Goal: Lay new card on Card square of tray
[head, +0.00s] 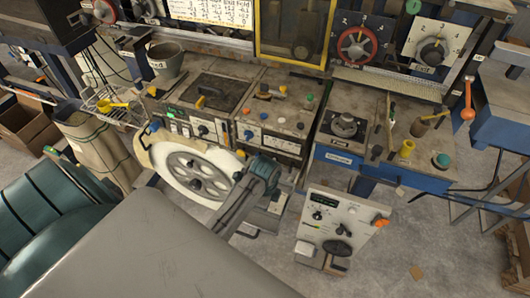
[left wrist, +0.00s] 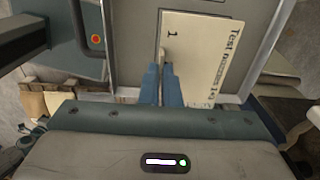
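In the left wrist view, a cream card (left wrist: 205,45) with black print, including "Test" and "1", shows just past my left gripper (left wrist: 161,68). The two blue fingers are close together, with a narrow pale upright piece (left wrist: 163,54) between them at the card's edge. They appear shut on this piece, which seems to belong to the card. A grey panel (left wrist: 130,50) lies behind the card; I cannot tell whether the card touches it. No card square is readable, and I cannot pick out the tray. In the head view, an arm of mine crosses the middle, but no fingertips are clear.
In the head view, a bench with control boxes (head: 205,100) stands behind a large pale spoked wheel (head: 195,172). A white control panel (head: 338,225) stands right of the arm. A blue-edged bench (head: 400,178) is at right. In the wrist view, a dark handle (left wrist: 86,35) is left.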

